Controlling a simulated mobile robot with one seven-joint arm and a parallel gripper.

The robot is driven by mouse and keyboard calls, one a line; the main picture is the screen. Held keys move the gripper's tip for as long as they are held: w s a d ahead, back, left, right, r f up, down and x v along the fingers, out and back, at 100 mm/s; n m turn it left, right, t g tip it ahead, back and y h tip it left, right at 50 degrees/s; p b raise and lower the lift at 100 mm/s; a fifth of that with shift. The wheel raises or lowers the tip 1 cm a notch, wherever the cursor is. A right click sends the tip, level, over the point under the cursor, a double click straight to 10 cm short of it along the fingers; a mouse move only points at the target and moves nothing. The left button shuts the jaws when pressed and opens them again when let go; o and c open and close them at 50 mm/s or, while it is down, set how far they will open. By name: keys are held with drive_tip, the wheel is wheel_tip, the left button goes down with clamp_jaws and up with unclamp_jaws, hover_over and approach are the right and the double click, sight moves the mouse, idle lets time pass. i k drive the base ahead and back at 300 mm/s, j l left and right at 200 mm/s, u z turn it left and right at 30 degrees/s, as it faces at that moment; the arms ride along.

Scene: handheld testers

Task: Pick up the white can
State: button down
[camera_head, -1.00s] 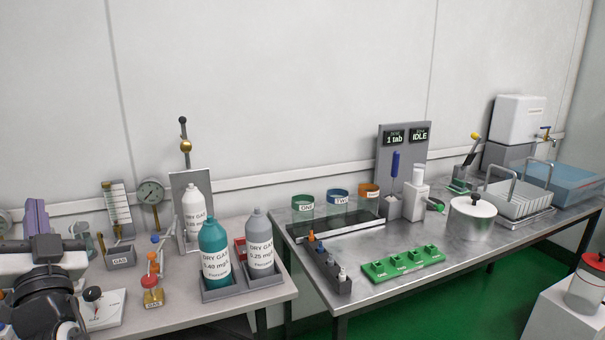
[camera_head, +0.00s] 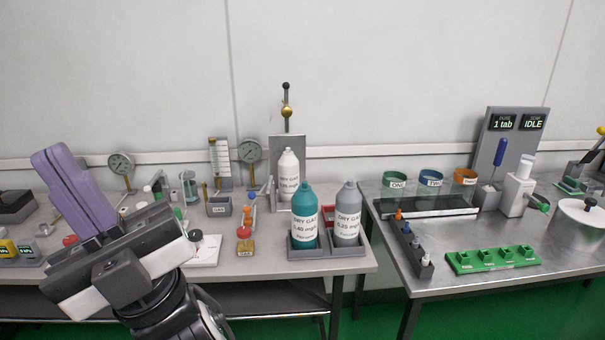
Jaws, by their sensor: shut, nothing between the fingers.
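The white can (camera_head: 289,168) is a bottle-shaped cylinder with a narrow top and a dry gas label. It stands upright against a grey stand (camera_head: 316,160) at the back of the left table. A teal can (camera_head: 304,225) in front of it hides part of its lower body. A grey can (camera_head: 347,215) stands to the right of the teal one. My gripper (camera_head: 50,158), with purple fingers, is at the left of the view, well apart from the white can. Its fingers are shut and empty, pointing up and left.
The teal and grey cans sit in a grey holder (camera_head: 328,252) near the table's front edge. Gauges (camera_head: 250,151), a small cup (camera_head: 219,207) and an orange-and-red piece (camera_head: 245,232) lie left of the cans. A metal table (camera_head: 410,283) with a green block stands right.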

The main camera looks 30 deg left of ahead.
sight(289, 164)
drive_tip(key=z, duration=0.4)
drive_tip(key=k+j+z, duration=0.1)
drive_tip(key=j+z, duration=0.2)
drive_tip(key=j, duration=0.15)
drive_tip(key=k+j+z, duration=0.15)
drive_tip(key=j+z, duration=0.2)
drive_tip(key=k+j+z, duration=0.1)
drive_tip(key=j, duration=0.25)
drive_tip(key=k+j, duration=0.15)
drive_tip(key=j, duration=0.15)
drive_tip(key=k+j+z, duration=0.15)
drive_tip(key=j, duration=0.2)
drive_tip(key=k+j, duration=0.1)
drive_tip(key=j, duration=0.2)
drive_tip(key=k+j, duration=0.1)
drive_tip(key=j, duration=0.25)
drive_tip(key=k+j, duration=0.1)
drive_tip(key=j, duration=0.2)
drive_tip(key=i+j, duration=0.1)
drive_tip(key=j, duration=0.15)
drive_tip(key=i+j, duration=0.1)
drive_tip(key=j, duration=0.15)
